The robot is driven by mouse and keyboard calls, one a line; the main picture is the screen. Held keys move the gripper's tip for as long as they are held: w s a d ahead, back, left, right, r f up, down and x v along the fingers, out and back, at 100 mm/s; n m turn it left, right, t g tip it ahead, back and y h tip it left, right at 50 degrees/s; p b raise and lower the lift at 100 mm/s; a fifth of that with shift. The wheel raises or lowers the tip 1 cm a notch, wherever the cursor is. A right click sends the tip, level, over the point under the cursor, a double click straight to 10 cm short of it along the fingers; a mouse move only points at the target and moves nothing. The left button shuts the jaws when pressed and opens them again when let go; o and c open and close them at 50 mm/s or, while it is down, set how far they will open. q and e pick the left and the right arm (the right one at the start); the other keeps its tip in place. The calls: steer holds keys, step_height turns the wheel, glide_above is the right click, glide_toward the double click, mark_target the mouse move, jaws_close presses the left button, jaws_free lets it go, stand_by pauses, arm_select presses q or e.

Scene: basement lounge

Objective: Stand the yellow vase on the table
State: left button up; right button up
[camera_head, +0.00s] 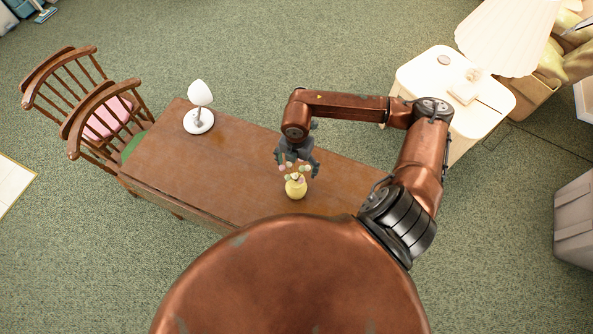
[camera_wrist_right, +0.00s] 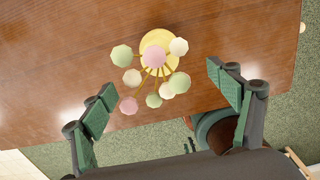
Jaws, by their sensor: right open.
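The yellow vase (camera_head: 296,190) holds several pink, white and green flowers. In the head view it looks upright on the brown wooden table (camera_head: 190,168). In the right wrist view, the yellow vase (camera_wrist_right: 158,38) shows behind the flower heads, with the table (camera_wrist_right: 60,75) around it. My right gripper (camera_head: 298,160) is over the table, close above and behind the flowers. Its fingers are spread, and the right gripper (camera_wrist_right: 166,100) is empty in the wrist view, with flower heads in front of the gap. Whether a finger touches a flower is unclear. My left gripper is not in view.
A small white lamp (camera_head: 199,113) stands on the table's left part. Wooden chairs (camera_head: 100,115) are at the table's left end. A white side table (camera_head: 480,115) with a large lamp (camera_head: 505,35) stands at right. The table between the small lamp and vase is clear.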

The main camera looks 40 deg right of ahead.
step_height(320, 180, up, 8)
steer(key=shift+r+b, duration=0.1)
steer(key=shift+b, duration=0.3)
stand_by(0.3)
